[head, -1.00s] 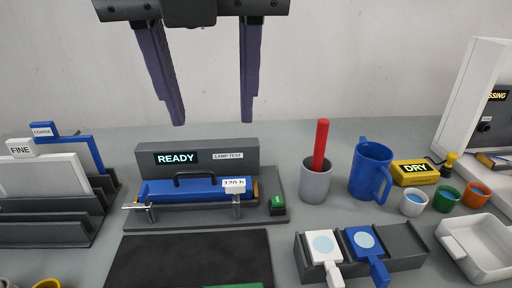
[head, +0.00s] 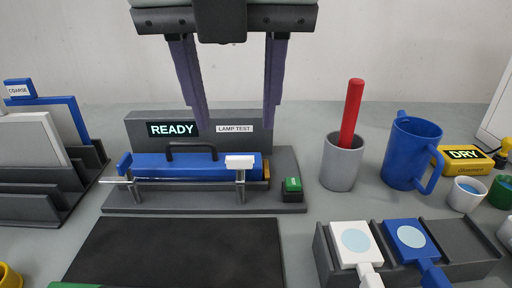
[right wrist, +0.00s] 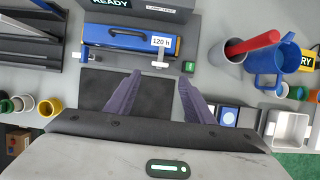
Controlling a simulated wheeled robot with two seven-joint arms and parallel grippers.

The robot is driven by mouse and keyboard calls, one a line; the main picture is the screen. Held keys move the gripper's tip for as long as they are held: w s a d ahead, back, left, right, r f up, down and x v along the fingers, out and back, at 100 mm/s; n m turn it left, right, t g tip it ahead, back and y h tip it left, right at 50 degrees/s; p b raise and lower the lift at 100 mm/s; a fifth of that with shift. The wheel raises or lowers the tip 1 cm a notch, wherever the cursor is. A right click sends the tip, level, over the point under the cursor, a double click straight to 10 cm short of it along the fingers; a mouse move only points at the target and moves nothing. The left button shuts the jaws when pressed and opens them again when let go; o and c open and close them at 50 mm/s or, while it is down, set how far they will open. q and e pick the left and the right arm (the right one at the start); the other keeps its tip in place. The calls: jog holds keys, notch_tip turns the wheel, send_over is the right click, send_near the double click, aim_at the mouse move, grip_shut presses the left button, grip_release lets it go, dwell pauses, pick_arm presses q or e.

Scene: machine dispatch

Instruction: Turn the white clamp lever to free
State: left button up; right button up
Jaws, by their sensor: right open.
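The white clamp lever (head: 239,162) sits at the right end of the blue cartridge (head: 190,166), on top of a metal post. It also shows in the right wrist view (right wrist: 160,65), just ahead of the gap between my fingertips. A blue lever (head: 125,165) sits at the cartridge's left end. My right gripper (head: 236,128) is open and empty, pointing down. Its purple fingers appear above the white lever in the head view, one to each side, not touching it. My left gripper is not in view.
The grey machine (head: 285,150) carries a READY display and a green button (head: 292,186). A dark mat (head: 180,255) lies in front. To the right stand a grey cup (head: 342,165) with a red rod, a blue mug (head: 410,155) and a grey holder (head: 470,250).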

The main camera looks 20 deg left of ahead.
aim_at(239, 158)
jog(key=x, duration=0.8)
jog(key=shift+w+a+f+b, duration=0.1)
jog(key=shift+w+f+b, duration=0.1)
jog(key=shift+f+b, duration=0.2)
jog(key=shift+r, duration=0.1)
jog(key=c, duration=1)
jog(key=shift+c, duration=0.2)
